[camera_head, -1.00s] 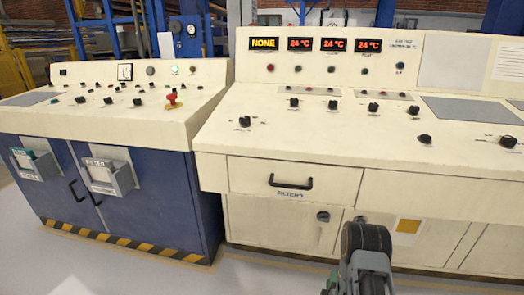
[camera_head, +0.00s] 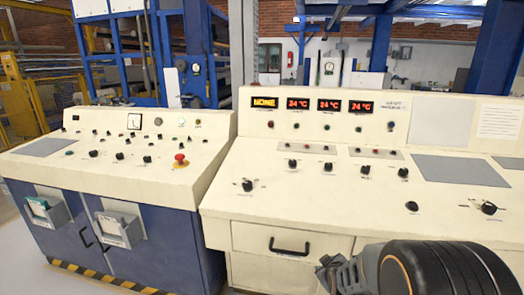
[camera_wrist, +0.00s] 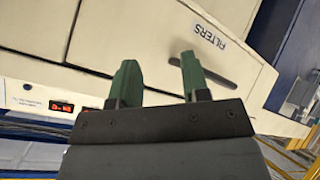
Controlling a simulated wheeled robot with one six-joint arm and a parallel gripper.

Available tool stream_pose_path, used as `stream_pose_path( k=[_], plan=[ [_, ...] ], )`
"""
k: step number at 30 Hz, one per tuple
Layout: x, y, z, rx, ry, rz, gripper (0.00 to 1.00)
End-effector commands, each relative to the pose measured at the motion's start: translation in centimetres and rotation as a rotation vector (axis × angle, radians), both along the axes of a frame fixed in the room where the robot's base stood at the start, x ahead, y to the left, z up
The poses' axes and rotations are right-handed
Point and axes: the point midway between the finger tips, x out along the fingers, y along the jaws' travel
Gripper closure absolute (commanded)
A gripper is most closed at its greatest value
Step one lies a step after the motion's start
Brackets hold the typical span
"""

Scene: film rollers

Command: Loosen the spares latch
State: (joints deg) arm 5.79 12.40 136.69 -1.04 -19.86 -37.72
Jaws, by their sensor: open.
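I cannot make out a spares latch in either current view; my arm covers part of the cabinet front below the console in the head view. My gripper (camera_wrist: 158,72) shows in the wrist view with two green fingers apart and nothing between them. Beyond the fingers is the cream drawer front marked FILTERS (camera_wrist: 232,52), upside down and tilted, with a dark handle bar (camera_wrist: 222,76) near the right finger. The same drawer (camera_head: 270,243) and its black handle (camera_head: 289,247) show in the head view, left of my arm.
The cream console top (camera_head: 330,190) carries several black knobs and displays reading NONE and 24 °C. A blue cabinet (camera_head: 150,240) with a red stop button (camera_head: 180,158) on its top stands to the left. Clear floor (camera_head: 22,245) shows at the lower left.

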Motion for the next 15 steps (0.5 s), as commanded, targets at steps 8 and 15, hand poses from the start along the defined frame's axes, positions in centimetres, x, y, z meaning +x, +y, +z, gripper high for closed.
stream_pose_path(
  k=[8,15],
  plan=[
    [-9.4,3.1,18.1,0.271,0.285,-0.220,0.57],
    [-16.8,4.2,25.0,0.378,0.460,-0.387,0.57]
  ],
)
